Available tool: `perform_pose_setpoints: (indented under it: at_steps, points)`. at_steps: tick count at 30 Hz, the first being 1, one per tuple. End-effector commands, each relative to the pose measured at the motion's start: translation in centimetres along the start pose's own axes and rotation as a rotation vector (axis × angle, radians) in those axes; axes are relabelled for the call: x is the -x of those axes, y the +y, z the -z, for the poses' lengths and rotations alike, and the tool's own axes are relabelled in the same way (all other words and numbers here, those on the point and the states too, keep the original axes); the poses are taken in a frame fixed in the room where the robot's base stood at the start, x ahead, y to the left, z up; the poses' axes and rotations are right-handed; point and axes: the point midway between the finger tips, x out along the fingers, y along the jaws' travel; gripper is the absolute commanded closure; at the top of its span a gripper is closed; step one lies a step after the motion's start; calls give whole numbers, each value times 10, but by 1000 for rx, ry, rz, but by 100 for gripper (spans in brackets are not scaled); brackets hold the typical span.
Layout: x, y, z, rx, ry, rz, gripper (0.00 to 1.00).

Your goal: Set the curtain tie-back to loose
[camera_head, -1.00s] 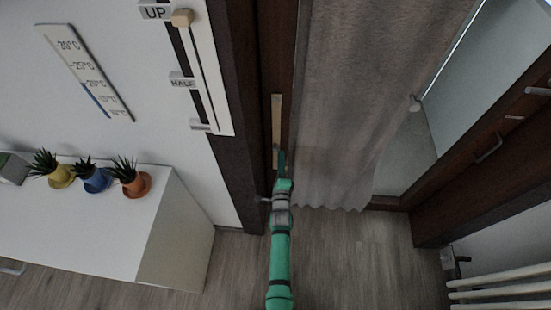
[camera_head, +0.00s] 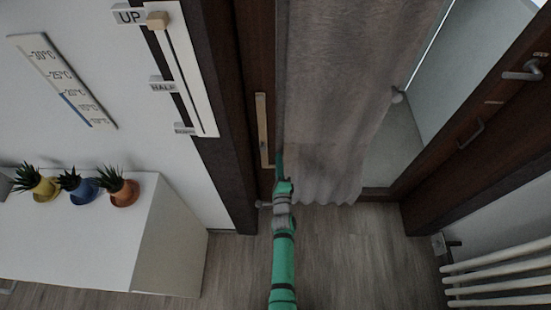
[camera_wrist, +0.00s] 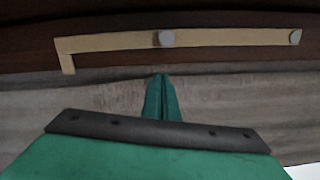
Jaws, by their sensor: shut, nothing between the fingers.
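The curtain tie-back seems to be the light wooden strip (camera_head: 262,130) on the dark frame at the curtain's left edge. My gripper (camera_head: 279,157) is at the strip's lower end, in front of the curtain's edge. In the wrist view my gripper (camera_wrist: 160,80) is shut and empty, its tips a little below the strip, apart from it in the picture.
A white cabinet (camera_head: 170,245) with several potted plants (camera_head: 70,182) stands at left. A slider panel (camera_head: 182,70) marked UP and HALF and a thermometer (camera_head: 62,80) are on the wall. A window frame with handles (camera_head: 522,74) and a white radiator (camera_head: 500,275) are at right.

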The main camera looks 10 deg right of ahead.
Motion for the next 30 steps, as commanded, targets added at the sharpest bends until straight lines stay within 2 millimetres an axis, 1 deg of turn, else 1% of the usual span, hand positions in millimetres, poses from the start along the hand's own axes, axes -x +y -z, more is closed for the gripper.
perform_pose_setpoints:
  at_steps: [1,9,15,19,28,30]
  points:
    - [10,2,0,1,0,-3,100]
    - [54,1,0,0,0,-3,100]
    - [79,0,1,-1,1,-1,100]
    - [87,0,1,0,1,-1,100]
    - [90,0,1,1,1,0,100]
    - [94,0,1,15,1,-3,100]
